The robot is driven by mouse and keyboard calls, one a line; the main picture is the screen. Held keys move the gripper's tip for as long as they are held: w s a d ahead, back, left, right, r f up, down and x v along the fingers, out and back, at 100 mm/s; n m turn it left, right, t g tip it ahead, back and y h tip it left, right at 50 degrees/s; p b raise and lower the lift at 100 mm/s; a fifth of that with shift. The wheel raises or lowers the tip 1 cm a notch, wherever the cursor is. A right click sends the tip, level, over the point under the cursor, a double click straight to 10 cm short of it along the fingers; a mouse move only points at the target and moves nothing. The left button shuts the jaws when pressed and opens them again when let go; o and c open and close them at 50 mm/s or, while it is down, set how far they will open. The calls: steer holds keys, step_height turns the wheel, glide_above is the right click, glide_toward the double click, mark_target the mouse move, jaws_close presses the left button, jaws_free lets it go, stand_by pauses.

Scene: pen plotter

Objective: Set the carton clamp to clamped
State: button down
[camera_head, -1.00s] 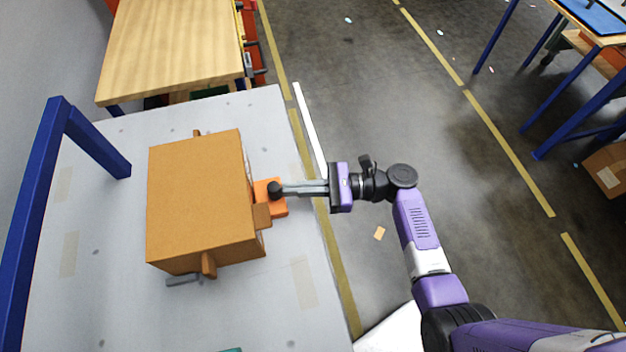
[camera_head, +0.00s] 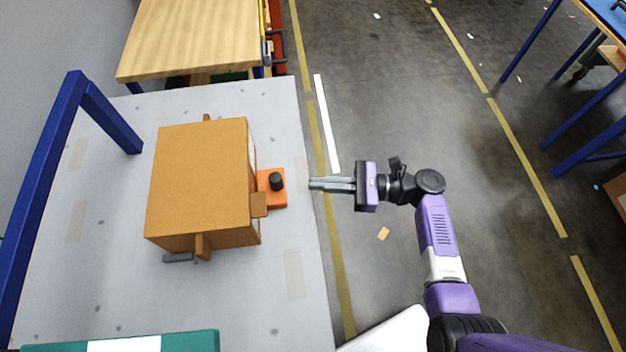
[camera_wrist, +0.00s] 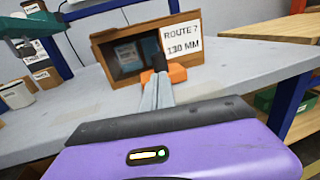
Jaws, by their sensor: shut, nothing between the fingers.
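The carton clamp shows as an orange base (camera_head: 271,201) with a black knob (camera_head: 277,182), on the grey table at the right side of a brown box (camera_head: 200,180). In the wrist view the orange base (camera_wrist: 177,73) and black knob (camera_wrist: 159,62) sit just beyond my fingertips. I cannot tell from these frames whether the clamp is clamped. My gripper (camera_head: 313,184) is shut and empty. It points left at the knob, with a clear gap between in the head view. In the wrist view its fingers (camera_wrist: 157,88) hide part of the base.
The box front carries a sign (camera_wrist: 181,43) reading "ROUTE 7 130 MM" beside a dark opening. A blue frame (camera_head: 45,170) stands at the table's left. A wooden table (camera_head: 190,40) lies beyond. The floor right of the grey table (camera_head: 290,310) is largely free.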

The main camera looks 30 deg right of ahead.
steer(key=b+v, duration=0.1)
steer(key=v, duration=0.7)
steer(key=shift+r, duration=0.1)
stand_by(0.4)
